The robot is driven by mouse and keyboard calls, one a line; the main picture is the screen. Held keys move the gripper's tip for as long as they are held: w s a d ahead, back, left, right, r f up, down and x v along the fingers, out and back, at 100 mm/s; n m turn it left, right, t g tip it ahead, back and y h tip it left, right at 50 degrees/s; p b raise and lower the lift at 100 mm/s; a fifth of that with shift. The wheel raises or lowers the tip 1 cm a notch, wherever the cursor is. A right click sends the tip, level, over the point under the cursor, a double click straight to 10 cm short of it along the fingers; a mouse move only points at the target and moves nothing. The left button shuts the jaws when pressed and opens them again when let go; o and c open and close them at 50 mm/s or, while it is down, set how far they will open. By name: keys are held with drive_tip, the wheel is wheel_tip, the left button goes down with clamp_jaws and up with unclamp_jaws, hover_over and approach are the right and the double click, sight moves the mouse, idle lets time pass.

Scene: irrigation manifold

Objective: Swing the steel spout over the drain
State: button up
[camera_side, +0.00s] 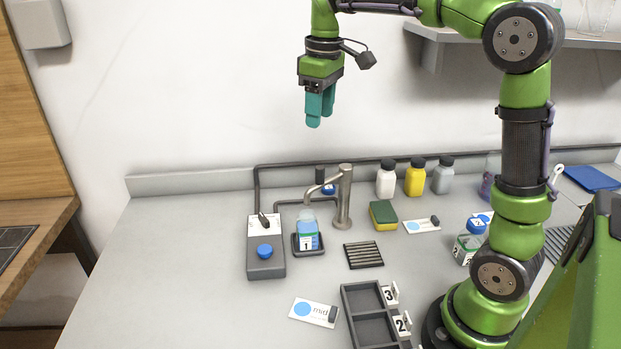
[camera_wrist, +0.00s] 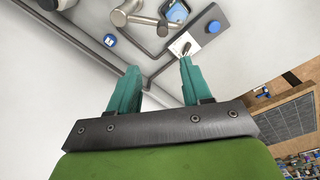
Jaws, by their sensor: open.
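The steel spout (camera_side: 343,196) stands upright on the counter, its curved outlet pointing left over the bottle labelled 1 (camera_side: 307,233), which sits on a small dark tray. The drain (camera_side: 363,255), a dark slatted grate, lies in front of the spout's base and to the right of the bottle; the outlet is not above it. My gripper (camera_side: 320,108) is open and empty, high above the counter and well clear of the spout. In the wrist view the two teal fingers (camera_wrist: 158,82) are apart, and the spout (camera_wrist: 128,12) shows at the top edge.
A grey box with a blue knob (camera_side: 265,251) and a lever stands left of the bottle. A dark pipe (camera_side: 258,185) runs behind. A yellow-green sponge (camera_side: 383,215) and several bottles (camera_side: 415,177) stand right of the spout. A numbered grey rack (camera_side: 368,300) lies in front.

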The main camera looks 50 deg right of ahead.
sight(321, 167)
drive_tip(key=f+n, duration=0.1)
drive_tip(key=f, duration=0.8)
drive_tip(key=f+n+g, duration=0.1)
drive_tip(key=f, duration=0.4)
drive_tip(key=shift+s+n, duration=0.25)
drive_tip(key=shift+n, duration=0.05)
drive_tip(key=shift+c, duration=0.3)
clamp_jaws()
